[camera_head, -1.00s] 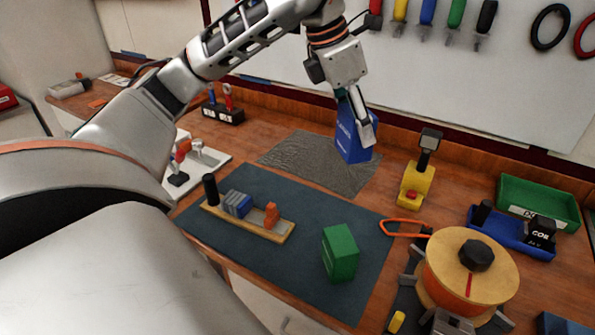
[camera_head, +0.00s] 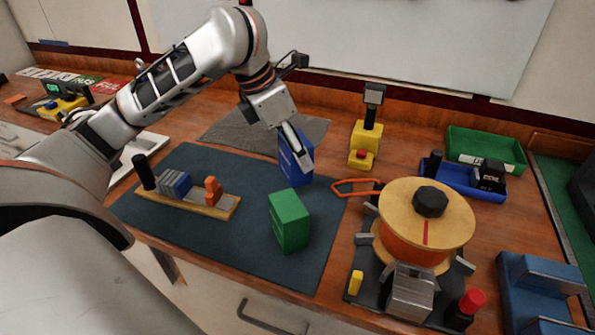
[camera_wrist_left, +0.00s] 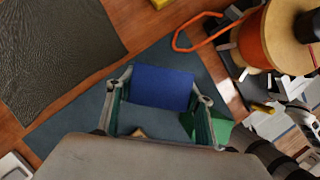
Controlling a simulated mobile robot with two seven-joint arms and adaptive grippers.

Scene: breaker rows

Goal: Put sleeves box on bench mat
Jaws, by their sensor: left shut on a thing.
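The blue box (camera_head: 294,170), which I take for the sleeves box, is held upright in my left gripper (camera_head: 299,150). The gripper is shut on it, with one finger on each side in the left wrist view (camera_wrist_left: 161,88). The dark blue-green bench mat (camera_head: 240,246) lies flat on the wooden bench. The box is over the mat's far right part, behind the green box (camera_head: 289,221). I cannot tell whether its base touches the mat.
A wooden rail with small parts (camera_head: 188,199) lies on the mat's left. A grey textured mat (camera_head: 225,125) lies behind. The mat's front middle is clear.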

